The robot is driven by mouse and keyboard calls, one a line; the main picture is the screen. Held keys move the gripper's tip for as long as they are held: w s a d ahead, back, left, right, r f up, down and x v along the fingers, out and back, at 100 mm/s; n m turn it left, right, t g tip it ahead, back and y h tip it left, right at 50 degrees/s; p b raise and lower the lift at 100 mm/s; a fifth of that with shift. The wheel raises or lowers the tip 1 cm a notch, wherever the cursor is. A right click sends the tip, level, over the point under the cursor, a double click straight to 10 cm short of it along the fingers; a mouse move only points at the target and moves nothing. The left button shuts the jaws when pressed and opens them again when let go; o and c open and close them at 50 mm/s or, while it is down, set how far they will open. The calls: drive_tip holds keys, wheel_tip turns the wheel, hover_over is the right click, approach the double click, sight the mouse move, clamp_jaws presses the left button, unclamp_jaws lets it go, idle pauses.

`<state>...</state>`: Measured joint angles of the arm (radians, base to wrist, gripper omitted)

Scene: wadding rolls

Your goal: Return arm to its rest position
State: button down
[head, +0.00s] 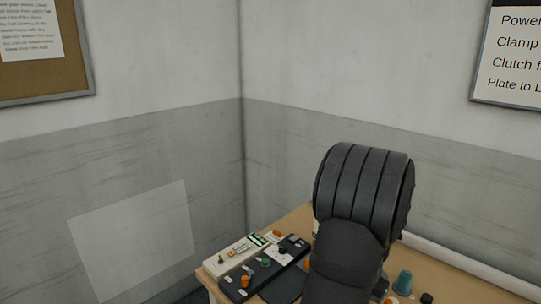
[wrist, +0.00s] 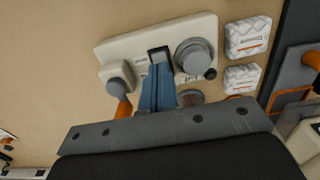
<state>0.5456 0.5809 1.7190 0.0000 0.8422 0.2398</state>
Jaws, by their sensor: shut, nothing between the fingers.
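My gripper (wrist: 160,72) shows in the wrist view as two blue fingers side by side, shut with nothing between them. Its tips appear over a cream panel (wrist: 110,50) with grey round knobs and a small black part. I cannot tell whether the tips touch the panel. In the head view my dark arm stands over the table (head: 213,292) and hides most of it; the gripper cannot be seen there.
Two white quilted packs (wrist: 248,37) lie right of the panel. A dark piece with an orange handle (wrist: 312,61) is at the right edge. In the head view, control boxes (head: 240,255) stand left of my arm, and a teal-topped part (head: 403,282) stands right. Walls meet behind.

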drive_tip(key=shift+f, duration=0.8)
drive_tip(key=shift+r, duration=0.2)
drive_tip(key=shift+r, duration=4.1)
drive_tip(key=w+d+f+t+h, duration=0.1)
drive_tip(key=w+d+t, duration=0.1)
drive_tip(key=w+d, duration=0.3)
drive_tip(key=w+d+f+n+t+h, duration=0.1)
drive_tip(key=w+d, duration=0.4)
drive_tip(key=w, duration=0.5)
drive_tip(key=shift+d+f+n+t+h, duration=0.3)
drive_tip(key=shift+f+t+h, duration=0.2)
drive_tip(key=shift+f+t, duration=0.3)
